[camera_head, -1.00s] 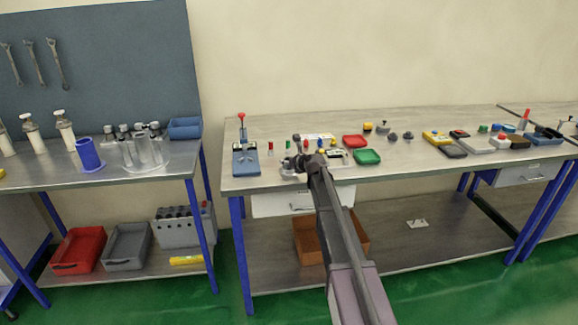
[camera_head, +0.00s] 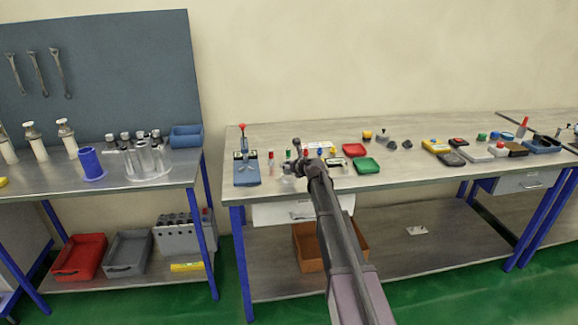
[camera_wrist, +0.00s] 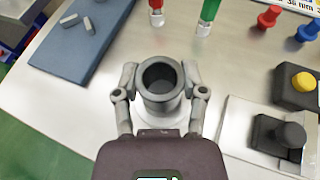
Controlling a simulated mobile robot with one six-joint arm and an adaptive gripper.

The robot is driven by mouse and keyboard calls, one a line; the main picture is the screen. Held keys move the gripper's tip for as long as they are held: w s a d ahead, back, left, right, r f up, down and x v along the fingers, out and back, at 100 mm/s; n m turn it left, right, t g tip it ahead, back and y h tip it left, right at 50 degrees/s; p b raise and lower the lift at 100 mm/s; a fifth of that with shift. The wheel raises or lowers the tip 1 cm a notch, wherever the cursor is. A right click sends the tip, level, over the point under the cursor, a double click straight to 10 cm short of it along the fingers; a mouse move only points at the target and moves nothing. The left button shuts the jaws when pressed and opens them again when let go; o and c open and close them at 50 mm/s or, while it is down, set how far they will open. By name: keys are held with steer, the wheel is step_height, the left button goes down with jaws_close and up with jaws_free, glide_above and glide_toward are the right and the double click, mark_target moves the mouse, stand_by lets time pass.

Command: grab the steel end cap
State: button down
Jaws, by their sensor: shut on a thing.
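My gripper (camera_wrist: 160,95) is over the front left part of the right-hand workbench. In the wrist view its two fingers are closed on either side of a grey metal cup-shaped piece, the steel end cap (camera_wrist: 160,101). The cap's round open hollow faces the camera. In the head view my gripper (camera_head: 297,169) is small and partly hidden by my arm, and the cap cannot be made out clearly there.
A blue board (camera_wrist: 85,40) lies to the left. Red and green markers (camera_wrist: 207,14) are just beyond the cap. A white plate with a black knobbed block (camera_wrist: 278,136) is at the right. The red tray (camera_head: 354,150) and green tray (camera_head: 366,165) are farther right.

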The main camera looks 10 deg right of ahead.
steer(key=shift+r+p, duration=0.4)
steer(key=shift+r, duration=0.35)
steer(key=s+d, duration=0.2)
steer(key=d, duration=0.2)
steer(key=s+d, duration=0.3)
steer(key=d, duration=0.2)
steer(key=s+d+r+p, duration=0.1)
steer(key=s+d, duration=0.2)
steer(key=d, duration=0.2)
